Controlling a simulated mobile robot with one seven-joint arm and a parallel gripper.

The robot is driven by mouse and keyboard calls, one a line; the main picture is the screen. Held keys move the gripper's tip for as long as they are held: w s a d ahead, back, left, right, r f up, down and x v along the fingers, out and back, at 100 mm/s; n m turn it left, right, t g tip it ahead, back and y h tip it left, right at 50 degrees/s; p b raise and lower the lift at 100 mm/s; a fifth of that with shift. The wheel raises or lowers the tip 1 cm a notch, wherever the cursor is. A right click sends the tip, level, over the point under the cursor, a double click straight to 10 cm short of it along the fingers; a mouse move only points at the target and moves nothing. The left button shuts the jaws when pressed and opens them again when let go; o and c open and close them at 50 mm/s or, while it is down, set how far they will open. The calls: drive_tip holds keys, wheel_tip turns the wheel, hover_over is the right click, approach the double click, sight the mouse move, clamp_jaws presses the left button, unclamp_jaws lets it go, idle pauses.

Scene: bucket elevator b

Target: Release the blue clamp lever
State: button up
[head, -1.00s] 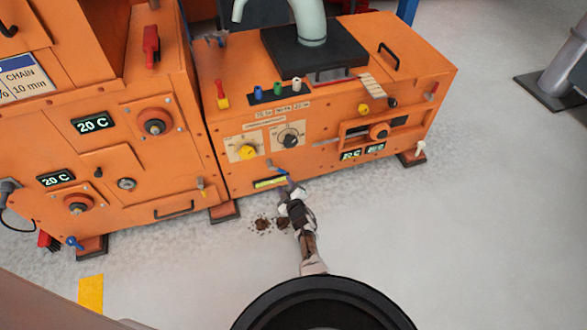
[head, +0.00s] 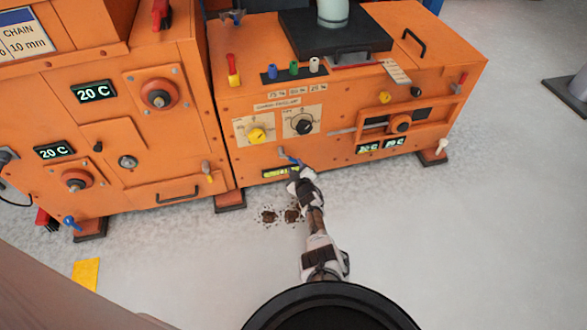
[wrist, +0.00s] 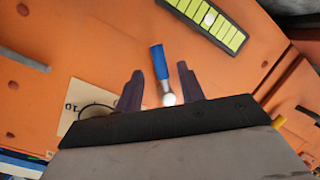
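The blue clamp lever (head: 291,160) sits low on the front of the right orange machine, above the yellow-green strip. In the wrist view the blue handle (wrist: 159,62) points away from a shiny round metal pivot. My gripper (wrist: 158,82) is open, with one dark finger on each side of the lever. Gaps show between the lever and both fingers, so it is not gripped. In the head view my gripper (head: 296,173) is at the lever, and its fingertips are too small to make out.
A yellow-green segmented strip (wrist: 206,20) lies close to the lever. The yellow knob (head: 257,135) and black knob (head: 303,125) are above it. Another blue-handled lever (head: 71,222) is at the left machine's foot. Dark debris (head: 291,215) lies on otherwise open floor.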

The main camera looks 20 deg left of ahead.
sight(293, 161)
drive_tip(key=shift+b+x, duration=1.75)
drive_tip(key=shift+x, duration=0.2)
clamp_jaws()
